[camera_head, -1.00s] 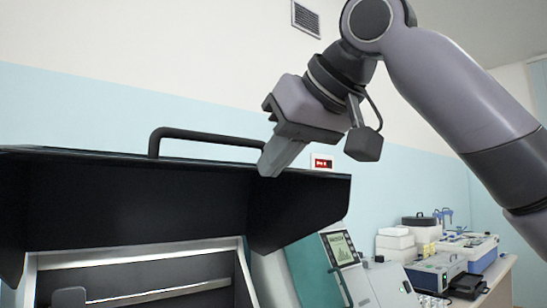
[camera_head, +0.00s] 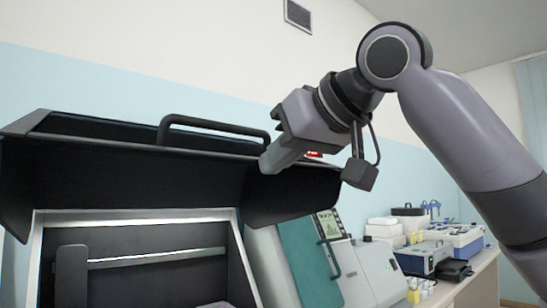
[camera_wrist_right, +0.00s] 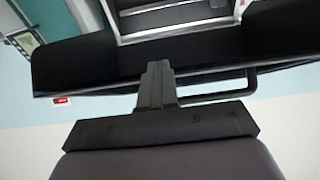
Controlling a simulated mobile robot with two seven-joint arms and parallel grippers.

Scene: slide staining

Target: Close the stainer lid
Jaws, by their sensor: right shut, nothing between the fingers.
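The stainer lid (camera_head: 120,180) is a black cover that stands raised over the stainer's opening. Its black bar handle (camera_head: 215,125) runs along its upper edge and also shows in the right wrist view (camera_wrist_right: 250,88). The stainer (camera_head: 235,260) has a pale frame around a dark, open inside. My right gripper (camera_head: 268,168) is shut and empty. Its fingertips are at the lid's upper edge, just right of the handle; I cannot tell whether they touch. The right wrist view shows the closed fingers (camera_wrist_right: 156,75) in front of the lid (camera_wrist_right: 85,65). My left gripper is not in view.
A teal and white panel with a screen (camera_head: 330,225) stands right of the opening. A bench at the far right holds boxes (camera_head: 385,230) and lab devices (camera_head: 425,255). A red display (camera_wrist_right: 62,101) is on the wall behind.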

